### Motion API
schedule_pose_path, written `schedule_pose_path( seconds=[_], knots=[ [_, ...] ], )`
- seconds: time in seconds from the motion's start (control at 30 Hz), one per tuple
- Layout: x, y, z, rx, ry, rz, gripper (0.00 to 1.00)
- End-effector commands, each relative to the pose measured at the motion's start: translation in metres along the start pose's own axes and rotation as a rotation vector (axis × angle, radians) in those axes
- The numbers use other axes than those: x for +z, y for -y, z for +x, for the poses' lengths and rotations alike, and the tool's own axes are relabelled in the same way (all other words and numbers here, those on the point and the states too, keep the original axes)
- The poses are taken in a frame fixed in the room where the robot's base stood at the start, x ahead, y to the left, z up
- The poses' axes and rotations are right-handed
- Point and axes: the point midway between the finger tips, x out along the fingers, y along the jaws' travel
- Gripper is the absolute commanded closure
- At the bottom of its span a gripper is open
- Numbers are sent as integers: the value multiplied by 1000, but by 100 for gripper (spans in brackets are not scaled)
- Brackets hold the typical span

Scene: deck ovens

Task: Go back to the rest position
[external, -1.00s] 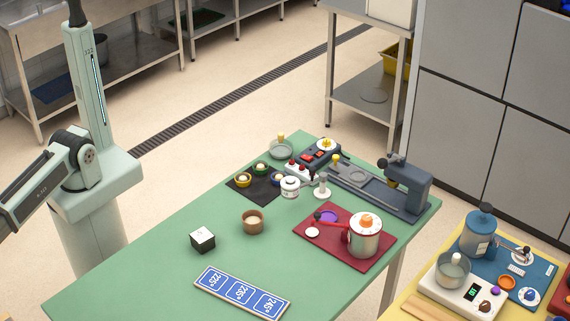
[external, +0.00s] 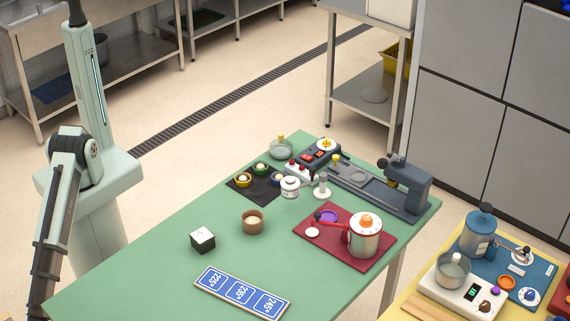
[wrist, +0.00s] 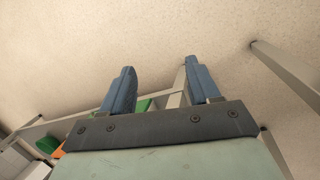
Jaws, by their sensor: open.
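My gripper (wrist: 160,85) shows in the wrist view with its two blue fingers apart and nothing between them. Behind the fingers are the pale floor and some metal legs or bars. In the external view my arm hangs down at the left edge, beside the green table, and the gripper itself is out of that picture.
The green table (external: 150,270) holds a black-and-white cube (external: 203,239), a brown cup (external: 252,222), a blue temperature strip (external: 242,293), a dark mat with small bowls (external: 266,190) and a red mat with a metal pot (external: 364,240). The table's left part is clear.

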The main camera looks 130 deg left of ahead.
Motion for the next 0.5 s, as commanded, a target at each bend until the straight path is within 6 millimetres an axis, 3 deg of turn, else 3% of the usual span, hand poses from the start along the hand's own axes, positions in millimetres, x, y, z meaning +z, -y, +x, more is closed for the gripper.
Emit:
schedule_pose_path(
  seconds=[0.03, 0.2, 0.5],
  knots=[
    [6, 29, 3, -5, 38, -62, 39],
    [29, 101, 12, -8, 164, -255, 39],
    [82, 198, 16, 10, 362, -538, 39]
  ],
)
